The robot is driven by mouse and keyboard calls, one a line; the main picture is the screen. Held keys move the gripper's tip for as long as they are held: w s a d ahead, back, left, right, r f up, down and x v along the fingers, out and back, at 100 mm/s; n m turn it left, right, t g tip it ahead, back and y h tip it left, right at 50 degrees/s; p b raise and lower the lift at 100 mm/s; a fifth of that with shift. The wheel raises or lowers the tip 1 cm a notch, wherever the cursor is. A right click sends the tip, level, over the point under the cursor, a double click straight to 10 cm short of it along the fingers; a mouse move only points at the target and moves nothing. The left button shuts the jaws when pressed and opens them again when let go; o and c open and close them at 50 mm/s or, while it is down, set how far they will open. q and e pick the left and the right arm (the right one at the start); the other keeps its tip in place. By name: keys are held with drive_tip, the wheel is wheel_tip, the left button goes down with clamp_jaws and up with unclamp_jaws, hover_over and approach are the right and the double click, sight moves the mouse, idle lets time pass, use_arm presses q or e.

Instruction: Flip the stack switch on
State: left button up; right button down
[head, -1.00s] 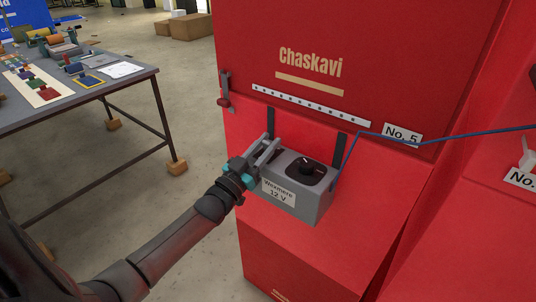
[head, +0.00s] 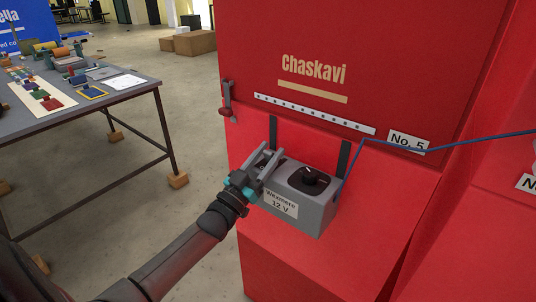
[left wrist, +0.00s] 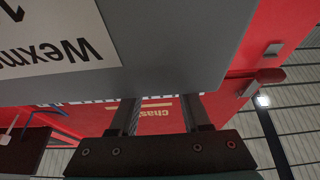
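A grey box (head: 313,212) labelled "Wexmere 12 V" is fixed to the front of the red cabinet. No separate switch can be made out clearly; the gripper covers the box's left top. My right gripper is out of view.
A red lever (head: 228,100) is on the cabinet's left edge. A blue cable (head: 440,142) runs right from the box's right side, past the "No. 5" label (head: 408,142). A grey table (head: 110,118) with several items stands at left, open floor between.

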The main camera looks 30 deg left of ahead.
use_arm(q)
drive_tip(key=shift+o, duration=1)
drive_tip(key=shift+s, duration=0.1)
drive_tip(key=v, duration=1.5)
drive_tip(key=s+d+f+g+y+b, duration=0.1)
drive_tip(key=s+f+g, duration=0.15)
drive_tip(key=f, duration=0.85)
drive_tip(key=s+d+f+n+g+b, duration=0.15)
drive_tip(key=f+g, duration=0.25)
drive_tip(key=f, duration=0.6)
drive_tip(key=s+d+f+m+g+y, duration=0.1)
drive_tip(key=s+f+g, duration=0.25)
drive_tip(key=f, duration=0.75)
drive_tip(key=s+d+f+m+g, duration=0.1)
drive_tip(key=s+d+f+g, duration=0.4)
drive_tip(key=s+f, duration=0.5)
drive_tip(key=s+d+f+m+g+b, duration=0.1)
drive_tip(key=s+d+f+g, duration=0.5)
drive_tip(key=s, duration=0.9)
wheel_tip(320, 180, down, 4)
drive_tip(key=shift+s+r+b, duration=0.1)
drive_tip(key=shift+s+b, duration=0.15)
drive_tip(key=shift+b, duration=0.05)
